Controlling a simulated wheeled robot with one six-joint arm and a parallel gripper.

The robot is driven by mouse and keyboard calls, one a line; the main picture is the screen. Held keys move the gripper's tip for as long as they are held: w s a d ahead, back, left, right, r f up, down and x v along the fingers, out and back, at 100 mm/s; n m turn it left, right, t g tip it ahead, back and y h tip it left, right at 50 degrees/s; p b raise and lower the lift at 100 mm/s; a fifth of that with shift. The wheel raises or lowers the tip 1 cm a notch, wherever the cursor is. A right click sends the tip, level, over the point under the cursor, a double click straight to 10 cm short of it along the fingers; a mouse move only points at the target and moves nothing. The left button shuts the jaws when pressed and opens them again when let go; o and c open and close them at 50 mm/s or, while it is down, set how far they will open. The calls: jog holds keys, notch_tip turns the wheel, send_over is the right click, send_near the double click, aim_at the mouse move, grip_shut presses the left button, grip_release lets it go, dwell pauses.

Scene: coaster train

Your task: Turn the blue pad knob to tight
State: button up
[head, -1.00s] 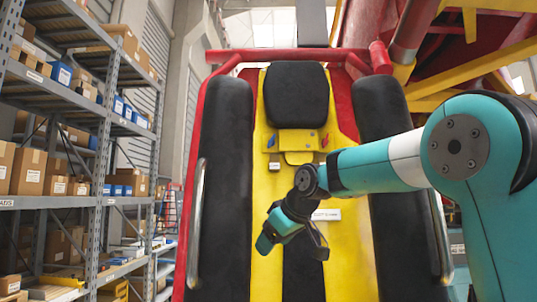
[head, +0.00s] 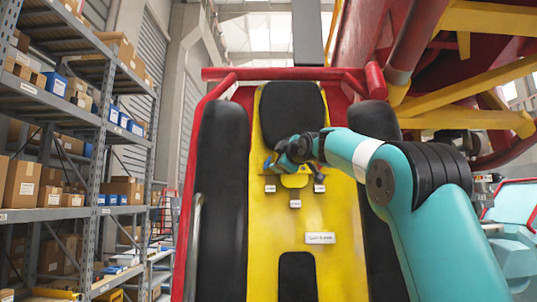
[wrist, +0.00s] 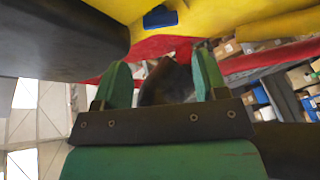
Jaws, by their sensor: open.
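A blue block-like piece (wrist: 160,17), which looks like the blue pad knob, sits on the yellow panel (wrist: 215,18) at the top of the wrist view, beside a black pad (wrist: 60,40). In the head view my gripper (head: 279,163) is in front of the panel under the headrest (head: 291,112) and hides the knob there. In the wrist view my gripper (wrist: 160,72) is open, its two green fingers apart. The knob appears above the fingertips, not between them. A dark, unclear shape (wrist: 166,82) shows between the fingers.
The yellow seat back (head: 342,215) carries several small white labels (head: 320,238). Black side pads (head: 222,190) and a red frame (head: 290,74) flank it. Shelving with boxes (head: 70,140) stands left. Red and yellow beams (head: 460,85) are at the upper right.

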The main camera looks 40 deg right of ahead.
aim_at(268, 163)
jog(key=p+x, duration=0.1)
jog(key=x, duration=0.1)
jog(key=p+x, duration=0.2)
jog(key=x, duration=0.1)
jog(key=p+x, duration=0.2)
jog(key=x, duration=0.1)
jog(key=shift+w+r, duration=0.1)
jog(key=shift+r, duration=0.15)
jog(key=shift+w+d+f+p, duration=0.1)
jog(key=shift+w+f+p, duration=0.15)
jog(key=shift+w+p, duration=0.4)
jog(key=c, duration=0.6)
